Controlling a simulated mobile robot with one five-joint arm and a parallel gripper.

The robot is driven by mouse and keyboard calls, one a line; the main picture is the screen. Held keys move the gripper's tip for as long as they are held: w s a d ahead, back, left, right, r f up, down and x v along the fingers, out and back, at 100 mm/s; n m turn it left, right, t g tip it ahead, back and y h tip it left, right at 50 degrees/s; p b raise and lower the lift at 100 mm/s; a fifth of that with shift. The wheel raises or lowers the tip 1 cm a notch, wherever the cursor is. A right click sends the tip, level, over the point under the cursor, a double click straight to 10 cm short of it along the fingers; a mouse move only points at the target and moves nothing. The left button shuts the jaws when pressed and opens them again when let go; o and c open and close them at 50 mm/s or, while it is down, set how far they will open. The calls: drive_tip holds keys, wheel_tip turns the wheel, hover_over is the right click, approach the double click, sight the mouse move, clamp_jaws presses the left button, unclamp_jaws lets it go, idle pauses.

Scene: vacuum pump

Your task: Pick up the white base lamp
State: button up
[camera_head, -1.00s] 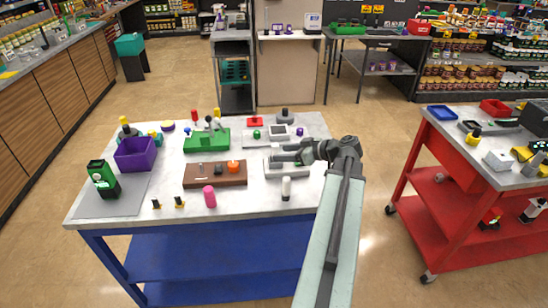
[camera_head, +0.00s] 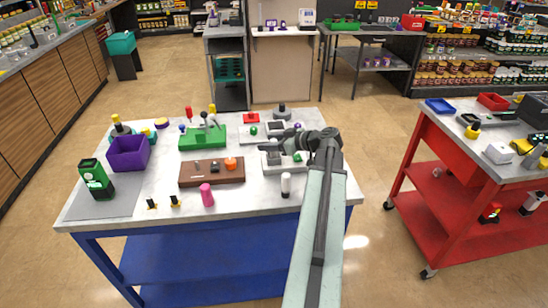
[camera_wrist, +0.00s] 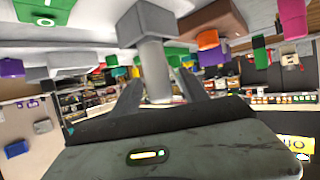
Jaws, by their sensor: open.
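In the wrist view, which is upside down, a pale grey cylindrical post (camera_wrist: 154,72) rises from a light grey block base (camera_wrist: 145,24). This is probably the white base lamp; its far end is hidden. The post stands between the fingers of my gripper (camera_wrist: 162,92), which are open on either side of it; contact is not clear. In the head view my gripper (camera_head: 268,147) reaches left over the table, above a whitish base (camera_head: 271,161) it partly covers.
A brown board (camera_head: 212,172) with small parts lies to the left. A white cylinder (camera_head: 286,186) and a pink cylinder (camera_head: 207,195) stand nearer the front. A green block (camera_head: 202,137) and a purple bin (camera_head: 128,153) are farther left. A red cart (camera_head: 470,160) stands to the right.

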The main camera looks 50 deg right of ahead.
drive_tip(key=shift+w+a+f, duration=0.1)
drive_tip(key=shift+w+f, duration=0.2)
drive_tip(key=shift+w, duration=0.25)
clamp_jaws()
drive_tip(key=shift+r, duration=0.1)
drive_tip(key=shift+r+p, duration=0.55)
drive_tip(key=shift+p, duration=0.05)
drive_tip(key=s+a+f+p+v, duration=0.1)
drive_tip(key=f+p+v, duration=0.1)
drive_tip(key=v, duration=1.4)
drive_tip(key=shift+s+a+p, duration=0.25)
drive_tip(key=shift+a+p, duration=0.1)
drive_tip(key=shift+p, duration=0.55)
